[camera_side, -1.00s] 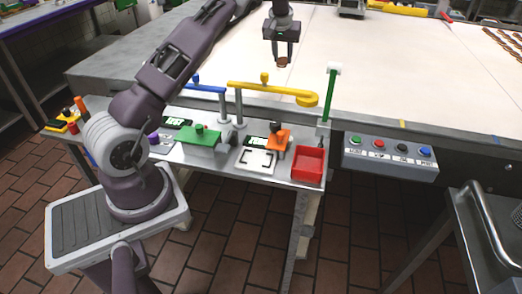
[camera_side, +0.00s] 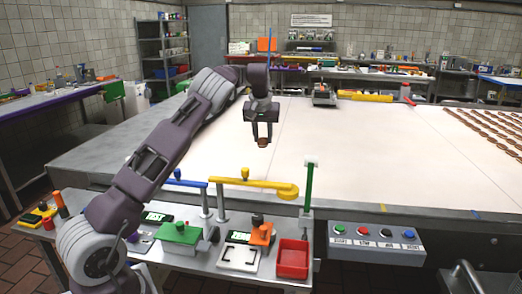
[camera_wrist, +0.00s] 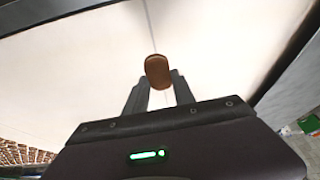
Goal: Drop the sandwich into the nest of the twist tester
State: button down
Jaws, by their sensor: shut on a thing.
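My gripper (camera_side: 262,137) is shut on a small brown cream sandwich (camera_side: 263,142) and holds it over the pale table surface. In the wrist view the sandwich (camera_wrist: 157,71) shows as a brown oval between the fingertips (camera_wrist: 158,84). On the bench in front stand a green unit (camera_side: 180,233) with a display and side knob, and an orange unit (camera_side: 261,234) beside a white plate (camera_side: 239,257) with dark corner marks. I cannot tell for sure which is the twist tester, and its nest is not clearly visible. The gripper is well behind and above both units.
A yellow pipe (camera_side: 255,186), a blue pipe (camera_side: 188,183) and a green post (camera_side: 309,187) rise at the bench's back edge. A red bin (camera_side: 293,258) sits at its right end. A button box (camera_side: 376,240) hangs right. Rows of brown items (camera_side: 490,130) lie far right.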

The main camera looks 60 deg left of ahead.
jog(key=s+d+n+g+y, duration=0.1)
jog(key=s+d+n, duration=0.3)
jog(key=d, duration=0.3)
jog(key=s+d+n+g, duration=0.2)
jog(key=s+d+n, duration=0.15)
jog(key=d, duration=0.45)
jog(key=s+d+n+g+h, duration=0.1)
jog(key=s+d+n+g, duration=0.1)
jog(key=s+d+n, duration=0.55)
jog(key=s+d+n+g, duration=0.15)
jog(key=s+d, duration=0.25)
jog(key=s, duration=0.6)
notch_tip(320, 180, down, 6)
jog(key=shift+f+n, duration=0.25)
jog(key=shift+n, duration=0.2)
jog(key=shift+a, duration=0.1)
jog(key=shift+f, duration=3.2)
jog(key=c, duration=1)
grip_release()
jog(key=shift+o, duration=0.2)
